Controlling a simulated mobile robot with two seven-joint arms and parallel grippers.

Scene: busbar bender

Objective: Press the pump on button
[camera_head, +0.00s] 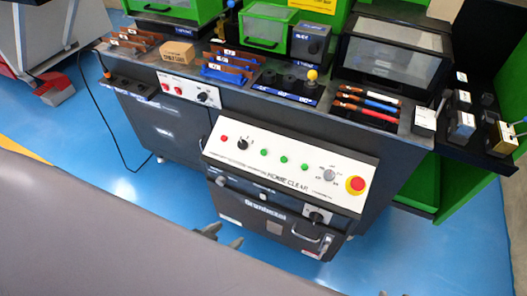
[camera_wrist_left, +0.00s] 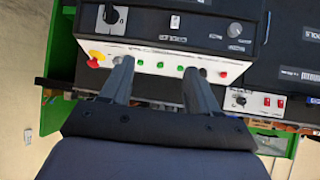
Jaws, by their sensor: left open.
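The white sloped control panel (camera_head: 230,157) carries several green buttons (camera_head: 284,160), a red light (camera_head: 223,138), selector knobs and a red emergency stop (camera_head: 355,184). Its small labels are too blurred to show which button is pump on. My left gripper (camera_head: 222,235) is in front of and below the panel, apart from it, with only its fingertips visible past the grey foreground. In the left wrist view, my left gripper (camera_wrist_left: 158,75) is open and empty, and the green buttons (camera_wrist_left: 160,65) appear between its fingers. A small dark tip, perhaps my right gripper (camera_head: 385,293), shows at the bottom edge.
A dark cabinet (camera_head: 255,213) with a handle stands under the panel. The bench above holds coloured bars (camera_head: 367,105), a yellow-knobbed joystick (camera_head: 312,76) and a small cardboard box (camera_head: 177,52). A cable (camera_head: 95,115) hangs at left. The blue floor (camera_head: 100,180) in front is clear.

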